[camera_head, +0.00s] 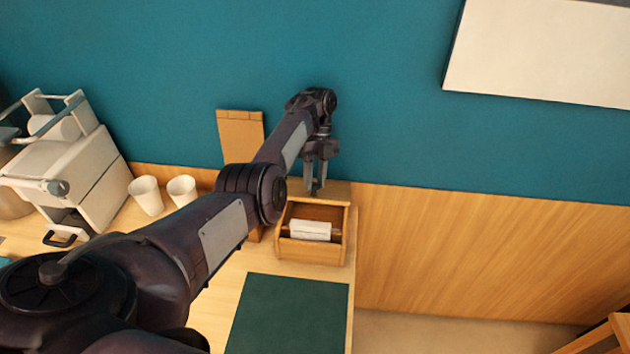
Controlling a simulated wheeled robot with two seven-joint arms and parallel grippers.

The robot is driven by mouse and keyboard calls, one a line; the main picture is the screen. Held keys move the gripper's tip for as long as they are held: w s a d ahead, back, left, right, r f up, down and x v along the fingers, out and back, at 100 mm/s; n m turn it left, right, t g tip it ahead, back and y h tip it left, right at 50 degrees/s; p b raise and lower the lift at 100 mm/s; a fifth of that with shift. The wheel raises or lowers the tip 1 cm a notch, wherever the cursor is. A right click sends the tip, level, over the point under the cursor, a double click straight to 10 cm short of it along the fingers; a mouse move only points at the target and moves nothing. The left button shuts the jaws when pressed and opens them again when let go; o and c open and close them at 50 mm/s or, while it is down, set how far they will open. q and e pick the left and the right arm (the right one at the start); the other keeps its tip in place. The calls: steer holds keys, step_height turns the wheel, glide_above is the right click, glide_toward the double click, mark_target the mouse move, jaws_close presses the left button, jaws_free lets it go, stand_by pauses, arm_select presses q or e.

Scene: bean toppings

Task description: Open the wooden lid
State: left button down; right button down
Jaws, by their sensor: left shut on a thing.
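A small wooden box (312,251) stands at the right end of the wooden counter, with its inside showing and a white item (310,230) in it. The wooden lid (338,191) is at the back of the box, clear of the front opening. My left arm reaches across from the lower left. My left gripper (315,188) points down at the lid and is shut on it. The arm and fingers hide part of the lid and the box's left side. My right gripper is not in view.
Two white cups (147,195) (182,190) and a white machine (75,165) stand to the left. A wooden board (240,132) stands upright against the teal wall behind my arm. A dark green mat (290,315) lies in front of the box. The counter ends just right of the box.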

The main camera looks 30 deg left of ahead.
arm_select(q)
steer(key=shift+r, duration=0.1)
steer(key=c, duration=1.4)
jaws_free()
steer(key=shift+o, duration=0.2)
steer(key=shift+a, duration=0.1)
steer(key=shift+f, duration=0.2)
